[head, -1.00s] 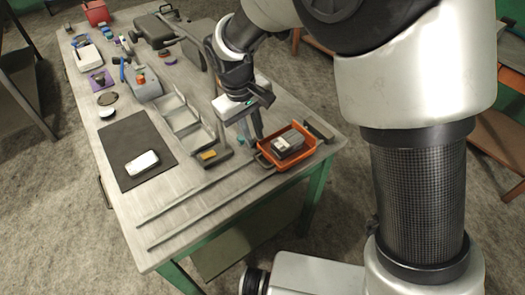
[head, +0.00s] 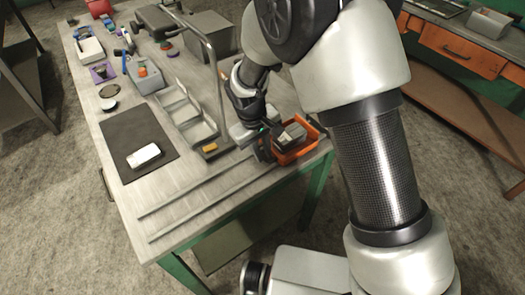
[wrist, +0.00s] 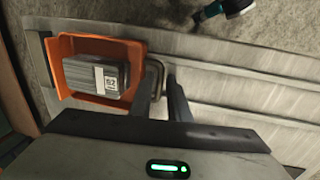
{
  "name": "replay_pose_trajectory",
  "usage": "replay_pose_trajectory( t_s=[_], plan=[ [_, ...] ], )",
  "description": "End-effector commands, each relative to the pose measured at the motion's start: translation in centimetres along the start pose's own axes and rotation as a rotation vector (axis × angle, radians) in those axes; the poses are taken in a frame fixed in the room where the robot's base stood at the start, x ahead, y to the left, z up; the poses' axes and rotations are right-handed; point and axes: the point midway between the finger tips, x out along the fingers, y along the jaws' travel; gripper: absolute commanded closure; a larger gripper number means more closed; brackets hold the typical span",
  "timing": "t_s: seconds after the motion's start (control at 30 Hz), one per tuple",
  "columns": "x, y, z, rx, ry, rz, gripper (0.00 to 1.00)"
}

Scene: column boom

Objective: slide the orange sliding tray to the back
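The orange sliding tray (head: 300,150) sits at the right end of two parallel rails on the workbench. It holds a grey box (head: 288,136) with a white label; the box also shows in the wrist view (wrist: 95,72). A dark handle loop (wrist: 155,75) stands out from the tray's side facing my gripper. My gripper (head: 262,152) is low beside the tray at that handle. In the wrist view its two fingers (wrist: 162,85) are apart, with the handle bar between or just ahead of them. I cannot tell whether either finger touches it.
The rails (head: 200,190) run left from the tray and look clear. A curved metal post (head: 215,70) rises near my arm.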

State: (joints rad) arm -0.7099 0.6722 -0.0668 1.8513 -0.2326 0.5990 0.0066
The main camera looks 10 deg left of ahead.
Motion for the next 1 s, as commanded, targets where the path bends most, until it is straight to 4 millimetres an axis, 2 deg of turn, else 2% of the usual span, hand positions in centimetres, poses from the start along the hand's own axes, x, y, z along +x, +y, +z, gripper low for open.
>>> replay_pose_trajectory(
  t_s=[0.03, 0.1, 1.0],
  plan=[
    [-0.01, 0.00, 0.00, 0.000, 0.000, 0.000, 0.89],
    [-0.02, 0.00, 0.00, 0.000, 0.000, 0.000, 1.00],
    [-0.07, 0.00, 0.01, 0.000, -0.001, 0.000, 1.00]
  ],
)
